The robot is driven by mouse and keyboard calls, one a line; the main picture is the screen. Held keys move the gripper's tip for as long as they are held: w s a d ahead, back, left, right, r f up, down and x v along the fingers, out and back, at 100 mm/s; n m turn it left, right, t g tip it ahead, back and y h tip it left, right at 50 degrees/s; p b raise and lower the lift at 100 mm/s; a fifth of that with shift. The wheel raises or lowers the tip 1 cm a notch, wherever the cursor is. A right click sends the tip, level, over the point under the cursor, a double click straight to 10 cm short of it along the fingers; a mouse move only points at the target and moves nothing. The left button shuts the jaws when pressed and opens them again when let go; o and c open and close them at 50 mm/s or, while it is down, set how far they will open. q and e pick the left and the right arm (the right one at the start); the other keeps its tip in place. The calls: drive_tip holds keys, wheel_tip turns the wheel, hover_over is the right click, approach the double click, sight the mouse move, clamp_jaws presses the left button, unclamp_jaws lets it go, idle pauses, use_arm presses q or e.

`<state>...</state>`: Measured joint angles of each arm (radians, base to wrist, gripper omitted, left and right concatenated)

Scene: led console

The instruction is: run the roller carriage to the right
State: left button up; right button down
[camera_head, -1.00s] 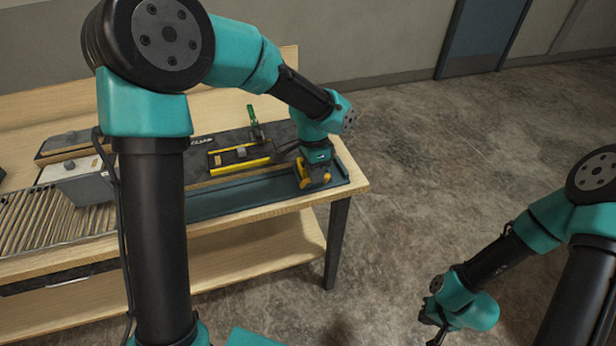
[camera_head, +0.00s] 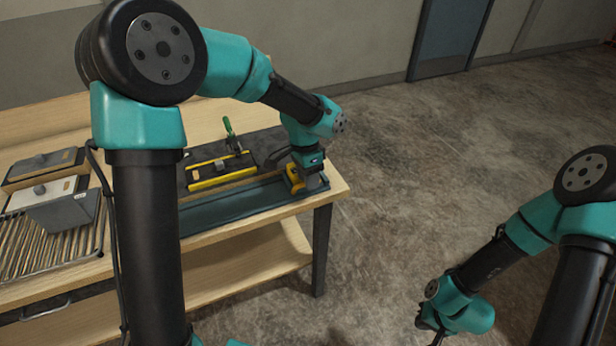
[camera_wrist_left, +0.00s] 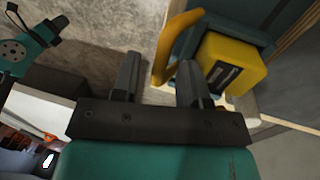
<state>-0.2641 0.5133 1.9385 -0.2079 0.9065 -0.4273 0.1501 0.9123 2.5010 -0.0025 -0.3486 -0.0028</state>
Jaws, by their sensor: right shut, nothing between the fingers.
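The roller carriage (camera_head: 293,180) is a yellow block with a curved yellow handle, at the right end of a long dark teal rail (camera_head: 235,205) on the table. In the left wrist view its yellow body (camera_wrist_left: 232,64) is at the upper right. The handle's lower end shows between my left gripper's fingers (camera_wrist_left: 158,82), with a clear gap to the left finger. That gripper looks open. In the head view my left gripper (camera_head: 305,166) is right at the carriage, its fingertips mostly hidden. My right gripper (camera_head: 436,335) is shut and empty, low over the floor at the right.
Behind the rail is a dark panel with a yellow-edged tray (camera_head: 222,178) and a green-handled clamp (camera_head: 230,128). A grey box (camera_head: 62,207) stands on a slatted rack (camera_head: 30,245) at the left.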

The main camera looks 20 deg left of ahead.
use_arm(q)
drive_tip(key=shift+a, duration=0.1)
drive_tip(key=v, duration=1.7)
drive_tip(key=shift+r, duration=0.25)
drive_tip(key=shift+f, duration=0.1)
drive_tip(key=x, duration=1.5)
drive_tip(key=shift+f, duration=0.2)
drive_tip(key=shift+r, duration=0.15)
